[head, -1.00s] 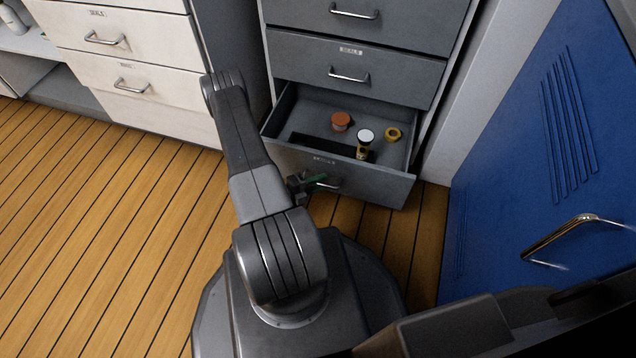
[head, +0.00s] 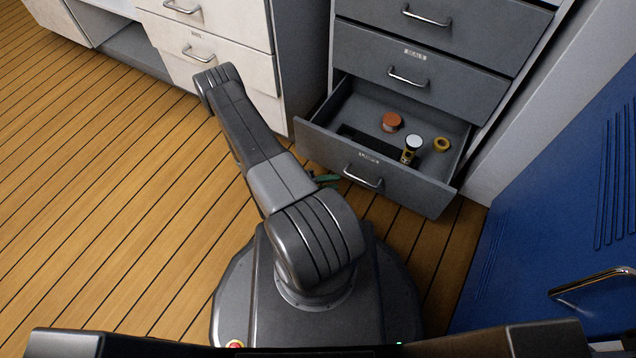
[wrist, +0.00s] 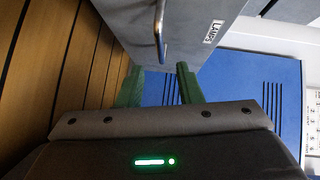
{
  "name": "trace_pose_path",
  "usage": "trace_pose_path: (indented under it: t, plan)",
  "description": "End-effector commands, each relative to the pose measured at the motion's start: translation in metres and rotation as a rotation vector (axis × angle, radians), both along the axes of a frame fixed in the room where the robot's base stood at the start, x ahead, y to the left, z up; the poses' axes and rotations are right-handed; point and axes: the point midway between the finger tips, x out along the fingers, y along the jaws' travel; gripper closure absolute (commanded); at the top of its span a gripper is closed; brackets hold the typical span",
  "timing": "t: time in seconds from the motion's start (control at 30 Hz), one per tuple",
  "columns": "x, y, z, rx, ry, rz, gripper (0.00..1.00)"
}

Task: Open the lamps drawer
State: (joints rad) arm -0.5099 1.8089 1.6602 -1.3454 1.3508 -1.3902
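The lamps drawer (head: 420,189) is the low grey drawer of the cabinet and stands pulled out in the head view. Its front (wrist: 190,15) carries a label (wrist: 213,32) reading LAMPS in the wrist view. Its metal bar handle (head: 362,181) is also in the wrist view (wrist: 159,32). My gripper (wrist: 157,74) has two green fingers spread apart with nothing between them. The handle lies beyond the fingertips, apart from them. In the head view my gripper (head: 327,181) is just left of the handle, partly hidden by my arm.
Inside the drawer are an orange-brown round item (head: 392,122), a white-topped jar (head: 411,148) and a yellow ring (head: 442,144). Closed grey drawers (head: 415,70) are above. A blue locker (head: 560,230) stands at right, white drawers (head: 215,50) at left. Wooden floor (head: 110,190) is clear at left.

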Motion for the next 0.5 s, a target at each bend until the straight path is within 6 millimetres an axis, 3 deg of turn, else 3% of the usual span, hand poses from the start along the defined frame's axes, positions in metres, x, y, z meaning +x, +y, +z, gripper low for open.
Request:
trace_pose_path:
  t: [0.2,0.5]
  plan:
    - [-0.005,0.026,0.004,0.001,-0.001,0.004,0.68]
    - [-0.009,0.039,0.005,0.001,-0.001,0.0,0.68]
